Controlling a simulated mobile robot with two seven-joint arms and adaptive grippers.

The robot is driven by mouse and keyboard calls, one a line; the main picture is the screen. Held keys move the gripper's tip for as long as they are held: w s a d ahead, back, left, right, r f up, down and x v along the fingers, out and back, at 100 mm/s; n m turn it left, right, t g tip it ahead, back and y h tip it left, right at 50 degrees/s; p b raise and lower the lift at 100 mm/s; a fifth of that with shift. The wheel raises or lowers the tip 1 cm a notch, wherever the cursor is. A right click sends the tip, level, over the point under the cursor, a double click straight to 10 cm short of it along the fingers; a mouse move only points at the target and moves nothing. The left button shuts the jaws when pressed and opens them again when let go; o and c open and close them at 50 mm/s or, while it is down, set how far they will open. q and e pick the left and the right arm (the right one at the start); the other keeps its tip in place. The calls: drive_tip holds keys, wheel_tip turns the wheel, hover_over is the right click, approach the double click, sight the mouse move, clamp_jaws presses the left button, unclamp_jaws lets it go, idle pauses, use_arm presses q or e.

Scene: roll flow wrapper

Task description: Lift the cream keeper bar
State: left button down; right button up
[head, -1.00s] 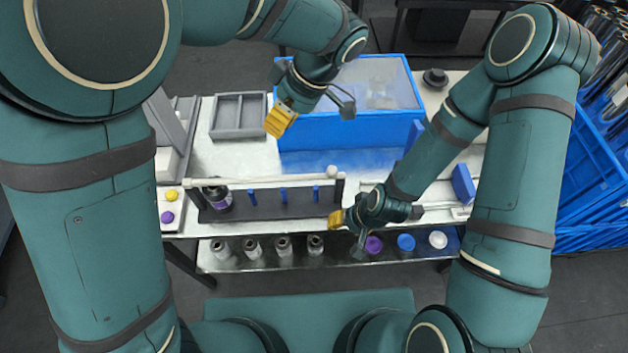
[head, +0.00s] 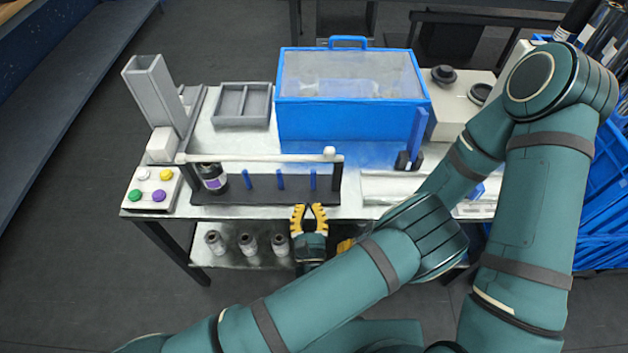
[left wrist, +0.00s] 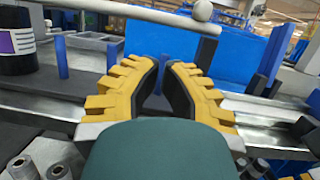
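The cream keeper bar (head: 255,157) lies level across the top of a dark rack (head: 265,192), with a round knob at its right end. In the left wrist view the bar (left wrist: 140,13) crosses the top, ahead of and above my fingers. My left gripper (head: 308,209) is open and empty at the table's front edge, in front of the rack's right part and apart from the bar. Its yellow fingers (left wrist: 162,66) stand apart in the left wrist view. My right gripper (head: 345,245) is mostly hidden behind my left arm; only a bit of yellow shows.
A dark bottle (head: 213,179) and blue pegs (head: 280,181) stand in the rack under the bar. A button box (head: 152,190) is at left. A blue machine with a clear lid (head: 350,75) stands behind. Several grey rolls (head: 247,244) sit on the lower shelf.

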use_arm(q)
drive_tip(key=shift+m+h, duration=0.5)
drive_tip(key=x, duration=0.6)
drive_tip(key=b+x, duration=0.1)
drive_tip(key=x, duration=0.2)
drive_tip(key=shift+w+d+f, duration=0.2)
drive_tip(key=shift+f, duration=0.1)
drive_tip(key=shift+w, duration=0.15)
drive_tip(key=shift+r, duration=0.15)
